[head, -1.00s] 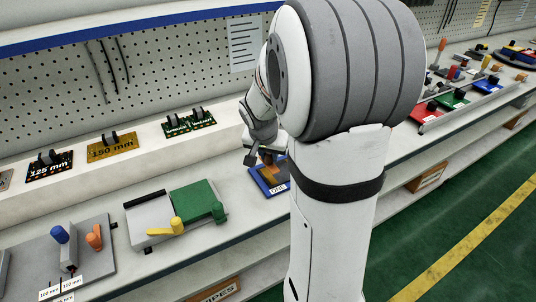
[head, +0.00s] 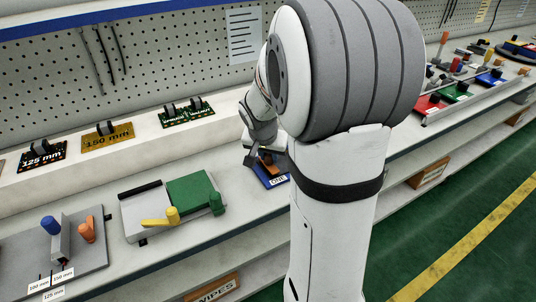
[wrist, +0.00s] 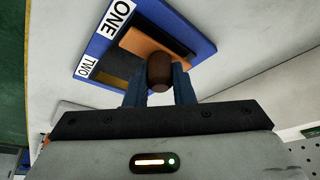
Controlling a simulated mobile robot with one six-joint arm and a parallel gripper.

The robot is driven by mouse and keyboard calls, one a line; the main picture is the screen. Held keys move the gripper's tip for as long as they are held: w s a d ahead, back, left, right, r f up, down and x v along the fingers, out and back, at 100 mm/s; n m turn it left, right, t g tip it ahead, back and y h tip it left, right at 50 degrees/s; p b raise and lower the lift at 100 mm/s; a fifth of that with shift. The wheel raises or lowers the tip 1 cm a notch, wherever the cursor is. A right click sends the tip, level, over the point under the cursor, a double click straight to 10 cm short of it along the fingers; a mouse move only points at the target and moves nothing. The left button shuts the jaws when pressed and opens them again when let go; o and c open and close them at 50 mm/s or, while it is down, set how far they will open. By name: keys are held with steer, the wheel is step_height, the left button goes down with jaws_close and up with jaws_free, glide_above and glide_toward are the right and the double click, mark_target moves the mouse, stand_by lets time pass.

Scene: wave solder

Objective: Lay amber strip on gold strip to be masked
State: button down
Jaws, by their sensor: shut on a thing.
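A blue tray (head: 260,172) with a white ONE label stands on the bench; the wrist view shows it (wrist: 207,44) with labels ONE and TWO. My gripper (wrist: 160,84) is shut on a brown knob (wrist: 160,70). An orange-amber flat piece (wrist: 143,43) with a dark bar lies directly beyond the knob, over the tray's ONE side; whether it touches the tray is unclear. A dull gold strip (wrist: 112,79) shows in a dark area beside the TWO label. In the head view, my gripper (head: 263,162) is at the tray, partly hidden by my arm.
A grey fixture with a green plate (head: 190,192) and yellow handle (head: 160,220) stands left of the tray. Boards marked 125 mm (head: 42,157) and 150 mm (head: 107,138) and a green board (head: 187,112) are on the raised shelf. Bare bench lies around the tray.

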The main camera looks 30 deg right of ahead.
steer(key=shift+f+b, duration=0.35)
steer(key=shift+f, duration=0.05)
steer(key=c, duration=1.2)
jaws_free()
steer(key=shift+o, duration=0.2)
steer(key=p+v, duration=0.1)
steer(key=v, duration=0.7)
steer(key=shift+d, duration=0.1)
